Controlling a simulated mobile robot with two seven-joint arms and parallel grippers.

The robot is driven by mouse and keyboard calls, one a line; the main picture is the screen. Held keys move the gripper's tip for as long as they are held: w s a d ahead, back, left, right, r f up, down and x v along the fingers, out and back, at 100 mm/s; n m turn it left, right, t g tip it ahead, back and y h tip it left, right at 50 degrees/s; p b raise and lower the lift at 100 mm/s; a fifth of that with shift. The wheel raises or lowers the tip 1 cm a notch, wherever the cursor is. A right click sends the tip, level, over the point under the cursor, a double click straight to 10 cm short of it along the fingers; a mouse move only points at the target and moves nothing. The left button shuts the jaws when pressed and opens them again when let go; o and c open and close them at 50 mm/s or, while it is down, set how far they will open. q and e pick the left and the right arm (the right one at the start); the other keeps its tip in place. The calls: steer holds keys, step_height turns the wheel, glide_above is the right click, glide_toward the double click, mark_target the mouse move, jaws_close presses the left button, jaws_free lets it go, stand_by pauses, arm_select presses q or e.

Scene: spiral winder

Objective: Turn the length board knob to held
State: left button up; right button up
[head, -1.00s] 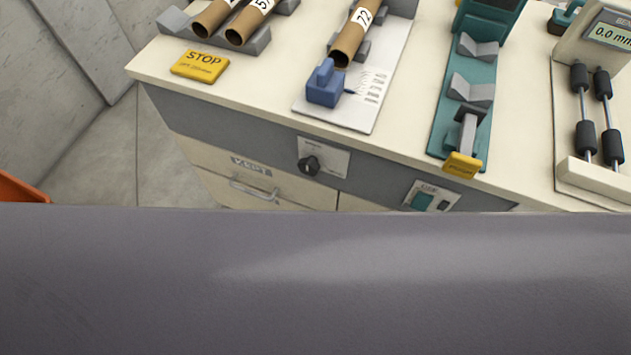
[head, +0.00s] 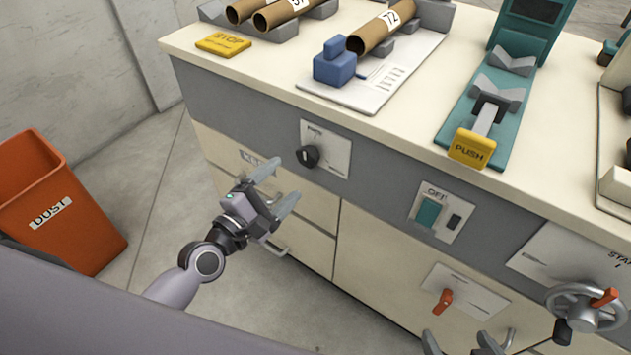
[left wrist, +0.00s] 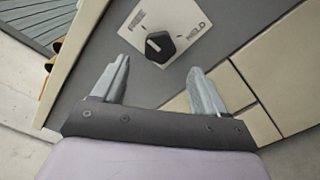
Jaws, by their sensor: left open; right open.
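The black length board knob (head: 307,156) sits on a white plate (head: 333,155) on the grey front panel, below the length board (head: 378,92) with its blue block (head: 334,64). In the left wrist view the knob (left wrist: 160,46) shows a white mark towards the upper left, on the FREE side; HELD is printed at the right. My left gripper (head: 279,187) is open and empty, in front of the panel just below and left of the knob, apart from it. My right gripper (head: 460,343) is open at the bottom edge, partly cut off.
An orange DUST bin (head: 45,205) stands at the left. A switch plate (head: 440,212), a red knob (head: 443,301) and a handwheel (head: 586,308) are on the cabinet front to the right. The yellow PUSH block (head: 471,148) is at the counter edge. The drawer handle (head: 280,250) is below my left gripper.

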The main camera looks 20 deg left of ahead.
mark_target(305, 159)
arm_select(q)
steer(key=shift+n, duration=0.3)
steer(key=shift+x, duration=3.7)
steer(key=c, duration=1.1)
